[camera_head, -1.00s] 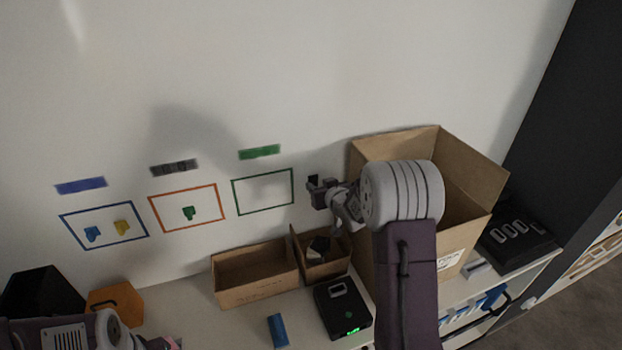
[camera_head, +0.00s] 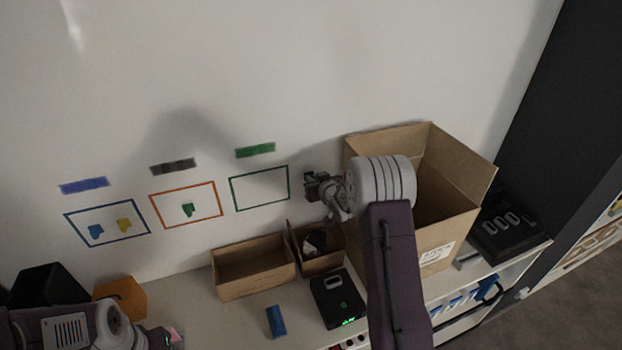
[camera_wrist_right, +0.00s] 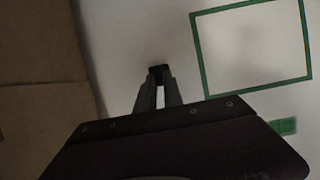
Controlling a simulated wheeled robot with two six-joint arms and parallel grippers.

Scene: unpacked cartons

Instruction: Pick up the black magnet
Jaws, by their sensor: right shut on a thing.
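The black magnet (camera_wrist_right: 160,71) shows as a small dark block between the fingertips of my right gripper (camera_wrist_right: 159,84) in the right wrist view. The fingers are shut on it, in front of the white wall. I cannot tell whether it touches the wall. In the head view my right gripper (camera_head: 316,187) is near the wall, just right of the green outlined frame (camera_head: 260,189); the magnet is hard to make out there. My left gripper (camera_head: 166,338) is at the lower left edge, its fingers too unclear to read.
A large open carton (camera_head: 457,215) stands right of my right gripper. Two small open boxes, a wider one (camera_head: 254,285) and a narrower one (camera_head: 322,264), sit below. A black device (camera_head: 337,299) and a blue block (camera_head: 276,321) lie on the white counter. Colored magnets (camera_head: 189,210) hang in wall frames.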

